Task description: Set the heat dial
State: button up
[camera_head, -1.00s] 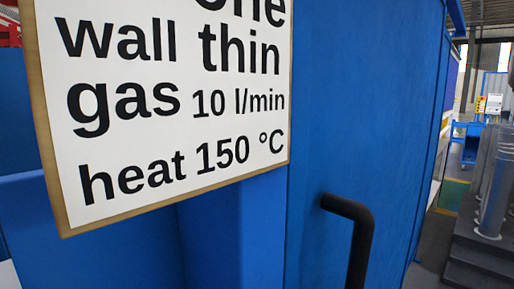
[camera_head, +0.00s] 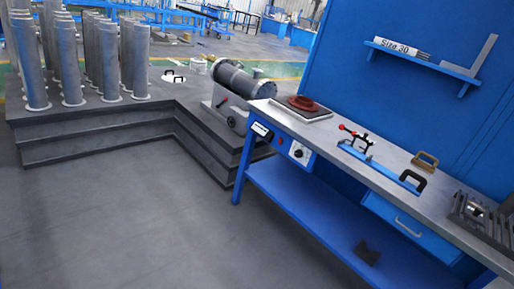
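A control panel (camera_head: 281,142) is on the front left end of the blue workbench, below a hot plate. The dial's setting and markings are too small to read. The hot plate (camera_head: 316,113) lies on the bench top with a dark red ring (camera_head: 303,103) on it. My gripper is not in view, and the bench is some way off.
The workbench top (camera_head: 390,156) holds a blue clamp fixture (camera_head: 380,165) and a brown-handled tool (camera_head: 425,161). A dark cylinder (camera_head: 244,80) on a stand and a step with several grey shells (camera_head: 30,62) are to the left. The grey floor (camera_head: 150,210) in front is clear.

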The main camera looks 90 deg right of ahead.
aim_at(298, 153)
jog(key=z, duration=1.7)
jog(key=i, duration=1.3)
jog(key=z, duration=1.3)
